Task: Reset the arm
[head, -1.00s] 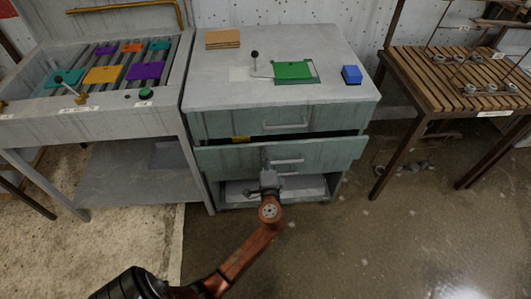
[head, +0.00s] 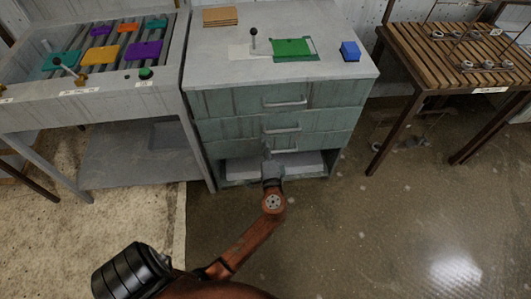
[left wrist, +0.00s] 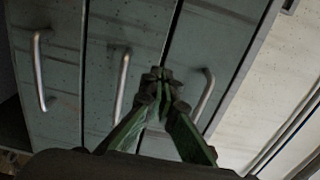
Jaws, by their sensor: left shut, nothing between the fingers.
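My left gripper (head: 267,148) is in front of the grey-green drawer cabinet (head: 225,103), low on its front near the lower drawer handles. In the left wrist view the fingertips (left wrist: 158,76) are together with nothing between them. They lie between the middle handle (left wrist: 120,85) and another handle (left wrist: 204,97), around neither. I cannot tell whether the tips touch the cabinet front. The three drawers look closed. My left arm reaches forward from the bottom of the head view. My right gripper is not in view.
The cabinet top holds a brown stack (head: 221,16), a green plate (head: 294,48), a black-knobbed lever (head: 254,39) and a blue block (head: 350,51). A roller table (head: 50,118) stands left, a slatted wooden table (head: 433,64) right. Floor between cabinet and wooden table is mostly clear.

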